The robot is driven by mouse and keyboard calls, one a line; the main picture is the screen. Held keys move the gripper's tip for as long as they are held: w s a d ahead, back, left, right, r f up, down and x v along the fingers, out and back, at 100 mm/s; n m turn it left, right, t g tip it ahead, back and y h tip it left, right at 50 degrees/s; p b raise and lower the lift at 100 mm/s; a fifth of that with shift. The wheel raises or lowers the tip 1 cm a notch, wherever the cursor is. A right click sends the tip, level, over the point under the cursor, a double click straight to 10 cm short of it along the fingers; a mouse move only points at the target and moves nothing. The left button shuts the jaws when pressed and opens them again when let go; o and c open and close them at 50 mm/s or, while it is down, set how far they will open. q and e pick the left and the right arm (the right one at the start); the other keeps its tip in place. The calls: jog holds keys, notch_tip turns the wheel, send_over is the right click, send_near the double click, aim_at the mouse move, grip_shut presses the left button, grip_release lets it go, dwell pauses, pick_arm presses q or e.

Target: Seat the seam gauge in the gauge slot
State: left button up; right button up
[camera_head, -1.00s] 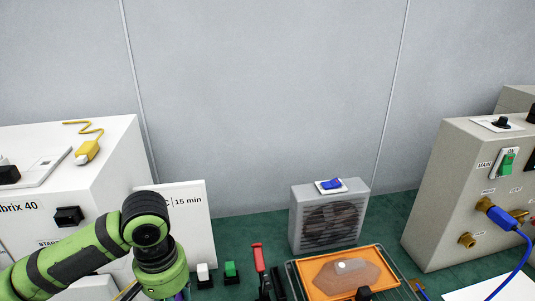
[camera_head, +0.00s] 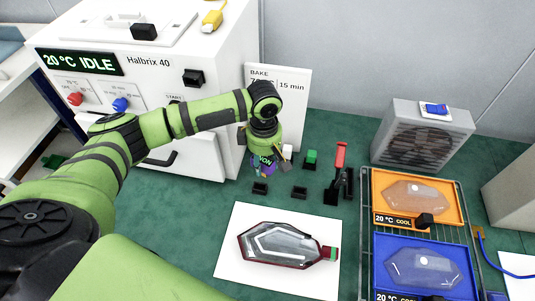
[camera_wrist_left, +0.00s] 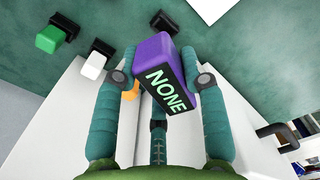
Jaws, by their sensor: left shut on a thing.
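My left gripper (camera_head: 264,168) is in front of the white oven's right side, above the green table. In the left wrist view, its fingers (camera_wrist_left: 162,85) are shut on a purple block with a black face reading NONE (camera_wrist_left: 167,78), which I take to be the seam gauge. The gauge (camera_head: 263,163) is partly hidden by the gripper in the head view. Two small black holders, one left (camera_head: 260,188) and one right (camera_head: 299,193), sit just below and beside it; I cannot tell which is the gauge slot. My right gripper is not in view.
A white block (camera_head: 287,152), a green block (camera_head: 311,157) and a red-handled lever (camera_head: 337,170) stand nearby. A dark red-rimmed lamp (camera_head: 285,245) lies on white paper. Orange (camera_head: 449,215) and blue (camera_head: 382,265) trays are at right. The oven (camera_head: 150,60) stands left.

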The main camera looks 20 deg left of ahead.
pick_arm(q)
jog(key=f+n, duration=0.1)
jog(key=a+f+n, duration=0.1)
jog(key=n, duration=0.1)
jog(key=shift+w+a+p, duration=0.3)
jog(key=shift+w+p, duration=0.1)
jog(key=shift+w+a+f+n, duration=0.15)
jog(key=shift+a+f+n, duration=0.1)
jog(key=shift+f+n, duration=0.3)
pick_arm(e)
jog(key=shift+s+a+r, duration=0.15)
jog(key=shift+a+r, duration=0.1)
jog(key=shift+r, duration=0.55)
pick_arm(q)
jog(key=shift+r, duration=0.15)
jog(key=shift+r+p, duration=0.15)
jog(key=shift+p, duration=0.55)
jog(key=shift+f+b, duration=1.15)
jog(key=shift+f, duration=1.85)
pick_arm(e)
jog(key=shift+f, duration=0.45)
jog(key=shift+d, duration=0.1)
pick_arm(q)
jog(key=shift+p, duration=0.6)
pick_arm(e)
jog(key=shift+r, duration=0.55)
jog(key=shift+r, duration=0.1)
